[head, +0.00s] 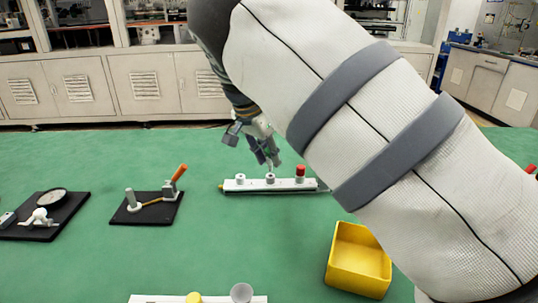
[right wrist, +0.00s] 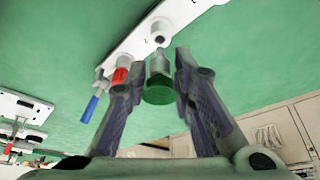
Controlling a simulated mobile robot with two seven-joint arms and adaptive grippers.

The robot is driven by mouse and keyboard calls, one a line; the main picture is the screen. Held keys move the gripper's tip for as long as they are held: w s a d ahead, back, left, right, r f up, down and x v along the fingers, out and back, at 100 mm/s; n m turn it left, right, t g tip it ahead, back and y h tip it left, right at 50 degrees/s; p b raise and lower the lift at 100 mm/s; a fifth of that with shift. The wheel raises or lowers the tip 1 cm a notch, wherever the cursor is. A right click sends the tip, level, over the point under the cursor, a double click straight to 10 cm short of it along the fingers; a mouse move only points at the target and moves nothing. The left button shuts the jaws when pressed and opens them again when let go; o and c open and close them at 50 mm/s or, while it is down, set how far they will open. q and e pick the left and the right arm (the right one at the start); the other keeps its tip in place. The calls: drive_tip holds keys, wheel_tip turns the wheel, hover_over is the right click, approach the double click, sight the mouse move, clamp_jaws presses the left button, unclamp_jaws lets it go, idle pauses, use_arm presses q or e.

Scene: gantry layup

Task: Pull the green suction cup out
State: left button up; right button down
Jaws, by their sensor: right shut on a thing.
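The green suction cup (right wrist: 160,94) with its pale grey stem is between the fingers of my right gripper (right wrist: 158,84) in the right wrist view. The gripper is shut on it. The stem's end lies close to a round white socket with a dark hole (right wrist: 159,39) on a white bar (right wrist: 125,50). I cannot tell whether any of the stem is still inside. In the head view my right gripper (head: 264,150) is just above the white bar (head: 255,187), and the green cup is not visible there. My left gripper is not in view.
A red cup (head: 300,171) stands at the bar's right end. A yellow bin (head: 358,262) is at front right. A clamp with an orange handle (head: 179,172) and a dial gauge (head: 52,198) are to the left. Another white bar (head: 150,299) lies at the front edge.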

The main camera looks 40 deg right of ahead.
drive_tip(key=shift+r, duration=0.1)
drive_tip(key=shift+r+p, duration=0.35)
drive_tip(key=shift+r, duration=1.4)
